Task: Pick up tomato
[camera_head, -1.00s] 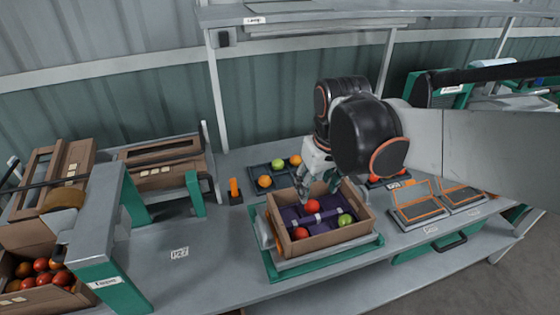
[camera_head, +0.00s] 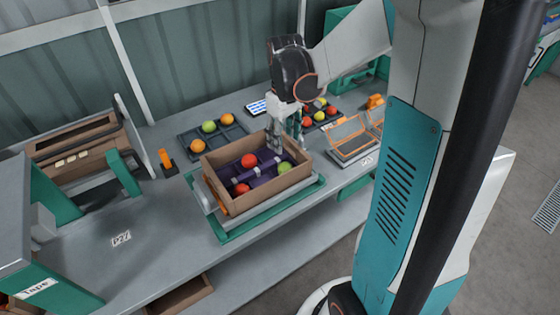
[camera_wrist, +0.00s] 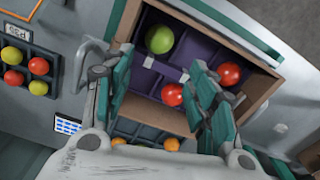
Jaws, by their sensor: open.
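A cardboard box (camera_head: 232,207) with purple dividers holds a red tomato (camera_head: 249,160) near its middle, another red tomato (camera_head: 241,188) at the near left and a green tomato (camera_head: 284,168) at the right. My gripper (camera_head: 288,146) is at the box's back side, pointing down, with its fingertips partly hidden. In the wrist view the two fingers are spread apart, with nothing held. One red tomato (camera_wrist: 173,95) shows between them, closer to the right finger. The green tomato (camera_wrist: 159,39) and other red tomato (camera_wrist: 229,74) lie farther up.
A dark tray (camera_head: 190,132) with orange and green tomatoes stands behind the box. Another tray (camera_head: 322,122) with several red and yellow-green tomatoes is at the back right. An orange-framed device (camera_head: 347,136) stands right of the box.

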